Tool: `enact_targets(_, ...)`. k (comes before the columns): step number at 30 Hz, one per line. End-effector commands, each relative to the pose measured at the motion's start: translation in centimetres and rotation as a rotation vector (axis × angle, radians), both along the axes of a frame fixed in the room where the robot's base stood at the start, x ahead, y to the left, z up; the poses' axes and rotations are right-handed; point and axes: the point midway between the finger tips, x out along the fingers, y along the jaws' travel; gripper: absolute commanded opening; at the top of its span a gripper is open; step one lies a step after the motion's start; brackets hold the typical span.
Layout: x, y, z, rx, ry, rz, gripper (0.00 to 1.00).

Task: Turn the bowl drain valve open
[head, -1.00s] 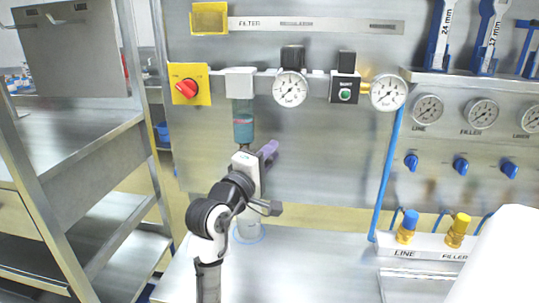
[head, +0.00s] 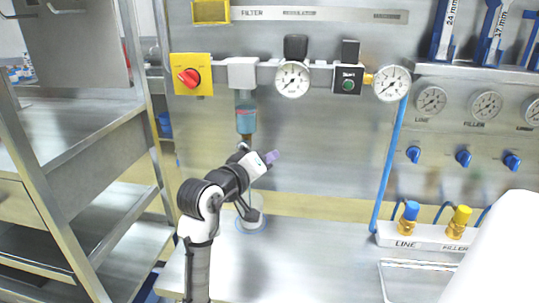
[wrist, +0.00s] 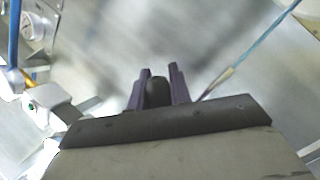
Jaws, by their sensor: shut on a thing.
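The filter bowl (head: 246,120) is a blue-green transparent cup hanging under a grey block on the wall rail in the head view. A brassy fitting at its bottom, where the drain valve sits, is mostly hidden by my arm. My gripper (head: 271,157) is just below and right of the bowl, its purple fingers pointing up and right. In the wrist view the purple fingers (wrist: 159,88) stand on either side of a dark rounded thing (wrist: 157,93). I cannot tell whether that thing is the drain valve.
Black regulator knobs and gauges (head: 293,80) line the rail. A yellow plate with a red rotary switch (head: 190,76) is left of the bowl. A blue hose (head: 387,170) runs down at right.

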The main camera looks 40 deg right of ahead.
Motion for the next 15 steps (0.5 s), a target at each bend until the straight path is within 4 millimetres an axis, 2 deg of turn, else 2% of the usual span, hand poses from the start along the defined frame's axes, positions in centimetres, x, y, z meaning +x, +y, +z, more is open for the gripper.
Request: enact_targets(15,1.3,1.2,-1.5,0.244,-0.285,0.001,0.00)
